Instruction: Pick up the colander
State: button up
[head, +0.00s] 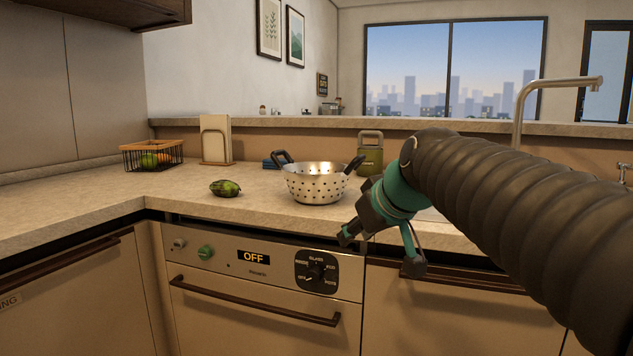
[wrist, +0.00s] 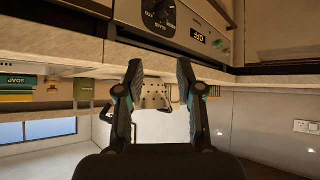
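The colander (head: 316,186) is a silver perforated bowl with two dark handles. It stands upright on the counter above the oven panel in the head view. My gripper (head: 380,247) is in front of the counter edge, to the right of and lower than the colander, and apart from it. In the wrist view, which is upside down, the colander (wrist: 153,95) shows between the two fingers of my gripper (wrist: 157,75), farther off. The fingers are spread with nothing between them. Part of the colander is hidden by the fingers in the wrist view.
A green avocado-like item (head: 225,188) lies left of the colander. A green canister (head: 370,153) stands behind it on the right. A fruit basket (head: 152,155) and a board in a holder (head: 215,140) are farther left. A faucet (head: 540,95) rises at right.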

aim_at(290, 174)
jog(key=w+a+r+n+t+y, duration=0.1)
jog(key=w+a+r+n, duration=0.1)
jog(key=w+a+r, duration=0.4)
jog(key=w+a+r+n+t+y, duration=0.1)
jog(key=w+r+n+y, duration=0.1)
jog(key=w+r, duration=0.4)
jog(key=x, duration=0.6)
jog(key=p+x, duration=0.1)
jog(key=x, duration=0.2)
jog(key=shift+w+d+f, duration=0.1)
jog(key=shift+d+f, duration=0.2)
jog(key=shift+d, duration=0.05)
jog(key=shift+p+x, duration=0.4)
jog(key=shift+x, duration=2.65)
grip_shut()
